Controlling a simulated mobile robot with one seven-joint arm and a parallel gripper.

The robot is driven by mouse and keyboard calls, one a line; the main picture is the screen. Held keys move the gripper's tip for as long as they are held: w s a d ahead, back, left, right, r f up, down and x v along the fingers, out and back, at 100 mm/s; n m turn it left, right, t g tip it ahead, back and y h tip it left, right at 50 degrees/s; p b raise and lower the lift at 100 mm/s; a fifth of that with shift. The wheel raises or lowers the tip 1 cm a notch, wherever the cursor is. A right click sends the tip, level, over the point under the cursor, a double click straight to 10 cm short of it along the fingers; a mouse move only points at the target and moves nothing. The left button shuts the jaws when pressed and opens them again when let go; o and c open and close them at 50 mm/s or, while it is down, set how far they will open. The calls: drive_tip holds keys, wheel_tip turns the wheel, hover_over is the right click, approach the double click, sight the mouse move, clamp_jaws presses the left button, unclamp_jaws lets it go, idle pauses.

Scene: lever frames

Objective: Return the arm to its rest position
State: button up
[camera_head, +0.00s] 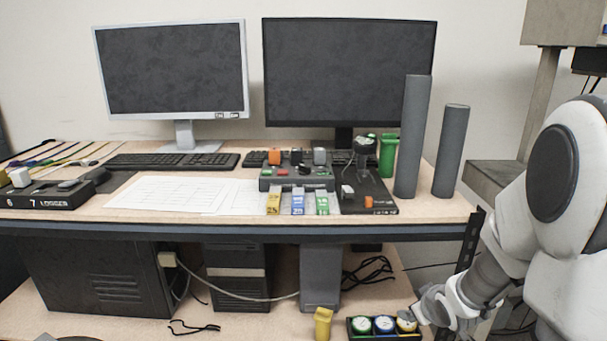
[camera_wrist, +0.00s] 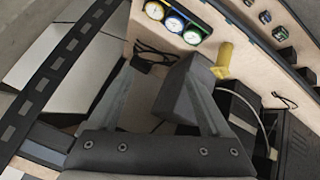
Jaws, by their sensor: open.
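My arm, white and grey, comes in from the right edge in the head view and reaches down past the table's front right corner. Its end, my gripper (camera_head: 428,304), is low, close to the right end of a box with three round gauges. In the wrist view my gripper (camera_wrist: 158,78) has its two grey fingers spread apart, with nothing held between them. The gauge box (camera_wrist: 150,10) lies beyond the fingertips in that view. It also shows in the head view (camera_head: 385,337), on the lower shelf. No rest position is marked in view.
The table's front edge (camera_head: 230,229) and dark right leg (camera_head: 468,240) are left of my arm. A yellow cylinder (camera_head: 323,323) stands on the lower shelf. Two grey cylinders (camera_head: 412,140) (camera_head: 451,150) and a lever box (camera_head: 366,192) stand on the tabletop. A grey post (camera_head: 542,95) rises behind.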

drive_tip(key=s+a+r+m+g+h, duration=0.1)
drive_tip(key=s+a+r+m, duration=0.2)
drive_tip(key=s+r, duration=0.6)
drive_tip(key=s+a+r+m+g+y, duration=0.1)
drive_tip(key=s+a+r, duration=0.3)
drive_tip(key=s, duration=0.3)
drive_tip(key=s+a+r+m+g+y, duration=0.1)
drive_tip(key=s+a+r, duration=0.3)
drive_tip(key=s, duration=0.3)
wheel_tip(320, 180, up, 25)
drive_tip(key=p, duration=2.4)
drive_tip(key=shift+f, duration=0.2)
